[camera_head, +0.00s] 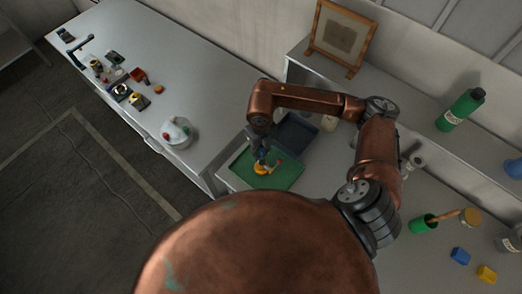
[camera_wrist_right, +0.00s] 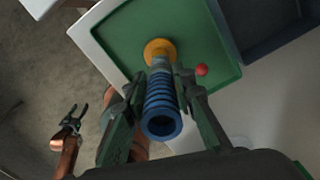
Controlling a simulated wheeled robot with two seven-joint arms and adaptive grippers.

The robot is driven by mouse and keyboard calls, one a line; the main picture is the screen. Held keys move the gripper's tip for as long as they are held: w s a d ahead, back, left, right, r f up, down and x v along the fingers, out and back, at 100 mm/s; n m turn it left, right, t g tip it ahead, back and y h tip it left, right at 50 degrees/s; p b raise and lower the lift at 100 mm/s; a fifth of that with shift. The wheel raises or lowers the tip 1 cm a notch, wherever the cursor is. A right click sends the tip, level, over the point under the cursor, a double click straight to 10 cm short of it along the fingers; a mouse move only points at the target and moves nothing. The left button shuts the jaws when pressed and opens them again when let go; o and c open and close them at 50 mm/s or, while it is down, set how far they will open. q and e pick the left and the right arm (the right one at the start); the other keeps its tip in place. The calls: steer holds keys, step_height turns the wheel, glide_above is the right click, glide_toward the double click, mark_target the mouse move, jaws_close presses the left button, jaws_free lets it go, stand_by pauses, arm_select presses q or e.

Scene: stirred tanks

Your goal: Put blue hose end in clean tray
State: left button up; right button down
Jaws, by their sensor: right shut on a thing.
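My right gripper (camera_head: 260,155) is shut on the ribbed blue hose end (camera_wrist_right: 162,108), whose open round mouth faces the right wrist camera. In the right wrist view the fingers (camera_wrist_right: 160,95) lie along both sides of it. At its far end is an orange-yellow round piece (camera_wrist_right: 160,49), over the green tray (camera_head: 283,178); I cannot tell whether it touches the tray. The green tray also shows in the right wrist view (camera_wrist_right: 130,32). A dark blue-grey tray (camera_head: 297,134) adjoins it. No label shows which tray is clean. My left gripper (camera_wrist_right: 72,119) is open and empty, low in the right wrist view.
A red ball (camera_wrist_right: 201,70) is beside the right finger. A white dish (camera_head: 177,137) and several small items stand on the left bench (camera_head: 185,80). A green bottle (camera_head: 461,110) and wooden frame (camera_head: 340,38) stand on the back shelf. A green cup (camera_head: 424,224) is at the right.

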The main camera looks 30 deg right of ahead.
steer(key=shift+f, duration=0.45)
arm_select(q)
steer(key=shift+s+r, duration=0.2)
steer(key=shift+s, duration=0.25)
steer(key=shift+f, duration=0.1)
arm_select(e)
steer(key=shift+f, duration=0.1)
steer(key=c, duration=2.1)
jaws_free()
steer(key=shift+f, duration=0.1)
steer(key=o, duration=0.5)
arm_select(q)
steer(key=shift+w, duration=0.15)
